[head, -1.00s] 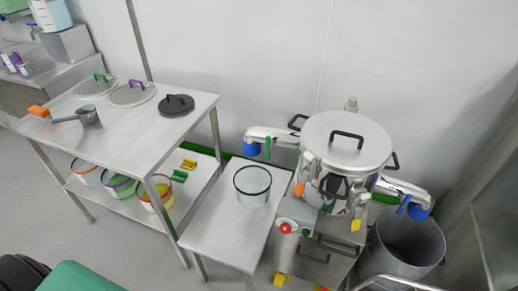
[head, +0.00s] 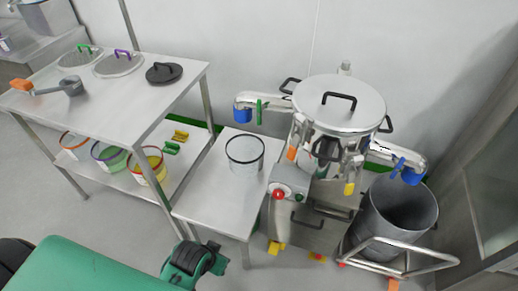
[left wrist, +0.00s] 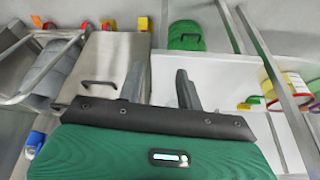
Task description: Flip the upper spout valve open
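A steel machine with a round lidded vessel (head: 338,103) stands at the right. Another spout (head: 395,154) sticks out to the right, with a blue end (head: 411,176) and a blue lever (head: 397,167). My right gripper is not in view.
A low steel table (head: 200,192) with a clear rimmed container (head: 245,155) stands left of the machine. A taller table (head: 120,105) holds lids and a scoop. A grey bin (head: 400,212) in a tubular frame stands right. Floor in front is clear.

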